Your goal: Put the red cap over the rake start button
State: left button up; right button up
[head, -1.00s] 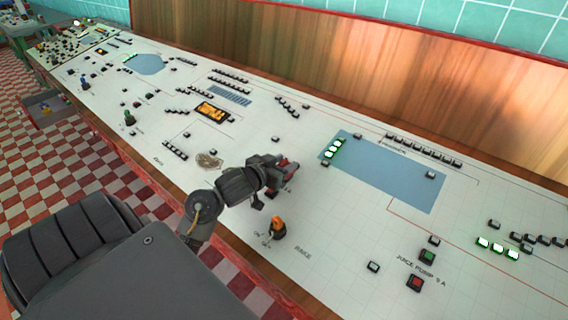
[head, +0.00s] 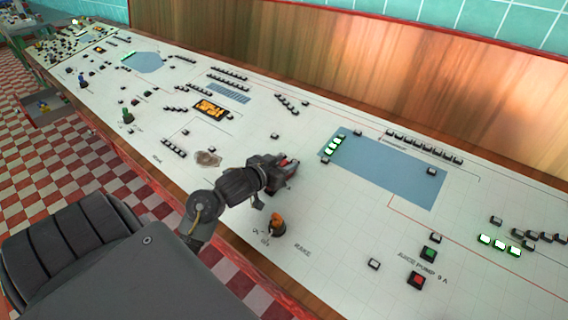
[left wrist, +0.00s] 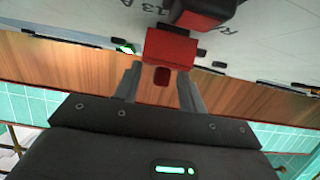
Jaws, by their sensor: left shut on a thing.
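The red cap (left wrist: 171,47) is held between the two fingers of my left gripper in the left wrist view. My left gripper (head: 289,168) is shut on it, low over the white panel in the head view, where only a bit of red shows at the fingers. In the left wrist view a dark block with a red face (left wrist: 197,20) is right beside the cap at the top. It could be the rake button, but its label is not readable. I cannot tell whether cap and block touch. My right gripper is not in view.
A green button (head: 429,253) and a red button (head: 416,280) lie to the right. A blue area (head: 385,175) lies beyond.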

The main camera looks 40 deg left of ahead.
pick_arm(q)
jog(key=shift+w+f, duration=0.1)
jog(key=shift+f, duration=0.25)
jog(key=o, duration=1)
jog(key=shift+o, duration=0.2)
jog(key=shift+p+v, duration=0.8)
jog(key=shift+v, duration=0.55)
jog(key=shift+p+v, duration=1.6)
jog(key=shift+v, duration=1.1)
jog(key=shift+d, duration=0.1)
